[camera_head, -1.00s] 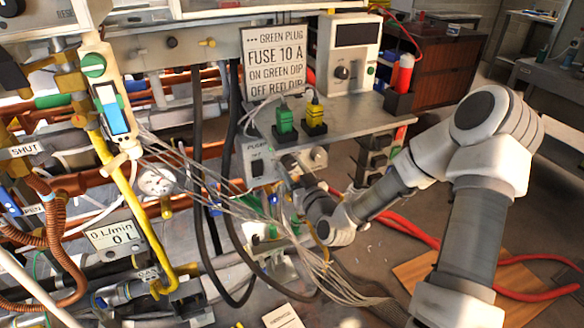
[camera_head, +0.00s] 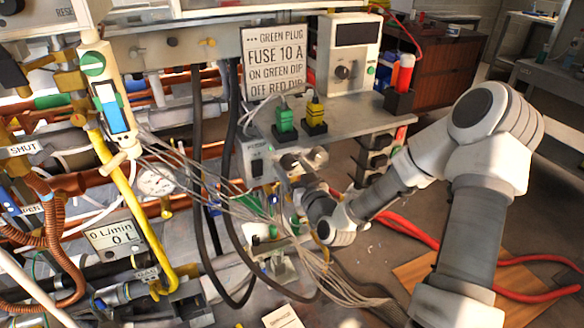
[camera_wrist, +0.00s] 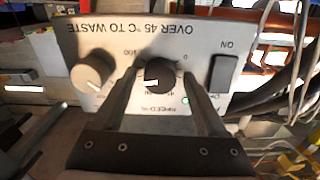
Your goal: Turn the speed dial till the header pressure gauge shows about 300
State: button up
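The speed dial (camera_wrist: 160,77) is a dark round knob with a white pointer mark, on a pale control box (camera_wrist: 215,40) whose lettering appears upside down in the wrist view. My gripper (camera_wrist: 161,80) is open, with one finger on each side of the dial; I cannot tell whether they touch it. In the head view my gripper (camera_head: 298,172) is at the box front (camera_head: 254,160) under the metal shelf, partly hiding the dial. A round white-faced gauge (camera_head: 157,182) sits among the pipes at left; its reading is too small to tell, and so is whether it is the header gauge.
A paler knob (camera_wrist: 92,71) and a dark ON switch (camera_wrist: 223,73) flank the dial. Green and yellow plugs (camera_head: 285,118) stand on the shelf (camera_head: 350,123) above. Loose grey wires (camera_head: 225,195) and black hoses (camera_head: 205,240) hang left of my gripper.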

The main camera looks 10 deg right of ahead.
jog(key=shift+s, duration=0.1)
jog(key=shift+s+d+p, duration=0.6)
jog(key=shift+s+p, duration=1.35)
jog(key=shift+s, duration=0.85)
jog(key=shift+s+d+p, duration=0.55)
jog(key=shift+s+p, duration=1.4)
jog(key=shift+s, duration=0.9)
jog(key=shift+s+d+p, duration=0.6)
jog(key=shift+s+p, duration=1.35)
jog(key=shift+s, duration=0.85)
